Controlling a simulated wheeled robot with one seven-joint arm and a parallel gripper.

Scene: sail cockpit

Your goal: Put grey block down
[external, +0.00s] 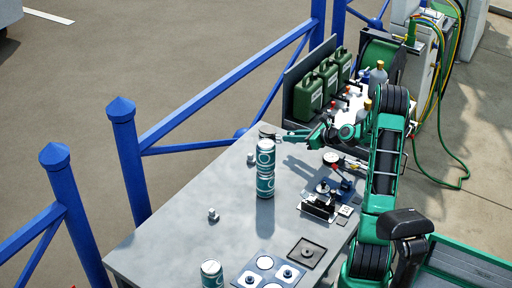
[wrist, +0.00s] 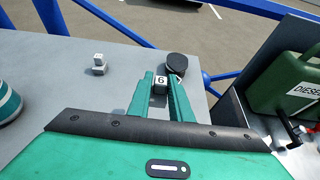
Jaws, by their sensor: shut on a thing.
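My gripper (wrist: 160,88) is shut on a small grey block (wrist: 160,86) with a black 6 on one face. The block sits between the two green finger ends. In the external view my gripper (external: 287,137) reaches left over the far right part of the grey table (external: 170,232), and the held block is too small to make out there. I cannot tell whether the block touches the tabletop.
A black round object (wrist: 177,63) lies just beyond the fingertips. Another small grey block (wrist: 99,65) stands to the left; a further one (external: 213,214) is nearer. Two stacked teal-white cans (external: 265,165) stand mid-table. Green diesel cans (external: 308,97) are behind right. The table's left side has free room.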

